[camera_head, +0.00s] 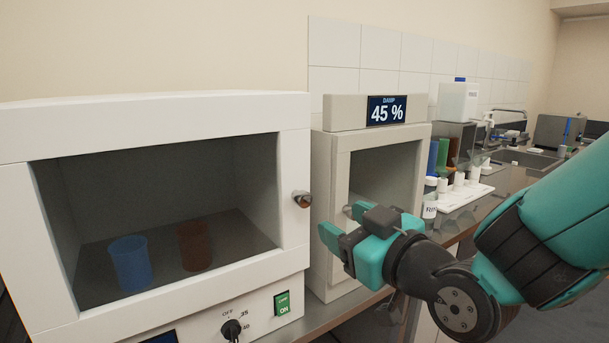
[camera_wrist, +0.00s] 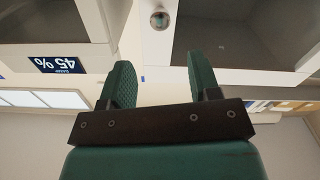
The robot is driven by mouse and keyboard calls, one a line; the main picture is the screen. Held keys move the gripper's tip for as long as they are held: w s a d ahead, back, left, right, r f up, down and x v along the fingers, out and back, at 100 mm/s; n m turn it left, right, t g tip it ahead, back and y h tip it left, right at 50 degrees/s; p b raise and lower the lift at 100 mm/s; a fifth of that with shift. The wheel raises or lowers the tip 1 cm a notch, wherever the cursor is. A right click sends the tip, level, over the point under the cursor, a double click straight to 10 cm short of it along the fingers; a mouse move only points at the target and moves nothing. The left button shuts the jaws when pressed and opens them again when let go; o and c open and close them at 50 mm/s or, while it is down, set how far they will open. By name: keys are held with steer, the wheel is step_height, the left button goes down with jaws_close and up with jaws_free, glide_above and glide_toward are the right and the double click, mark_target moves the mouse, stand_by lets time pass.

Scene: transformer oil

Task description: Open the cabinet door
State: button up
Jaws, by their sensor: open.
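A white cabinet (camera_head: 150,115) stands at the left in the head view. Its front has a large window and appears closed. A round metal knob (camera_head: 302,199) sits on the right side of that front. A grey cabinet with a "45 %" display (camera_head: 386,110) stands to its right, also with a windowed front; my fingers partly cover its lower left edge. My gripper (camera_head: 342,221) is open and empty, right of and below the white cabinet's knob. In the upside-down wrist view, the knob (camera_wrist: 160,20) shows beyond the gap between my fingers (camera_wrist: 160,66), apart from them.
Blue (camera_head: 131,262) and brown (camera_head: 195,246) beakers show behind the white cabinet's window. A dial (camera_head: 231,329) and green switch (camera_head: 282,302) are below. A bottle (camera_head: 430,205) and a white rack (camera_head: 460,190) stand on the counter behind my arm.

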mark_target(306, 201)
steer(key=p+x, duration=0.4)
steer(key=x, duration=0.7)
steer(key=shift+s+p, duration=0.1)
steer(key=shift+p, duration=0.2)
steer(key=shift+c, duration=0.3)
steer(key=shift+f, duration=0.1)
jaws_close()
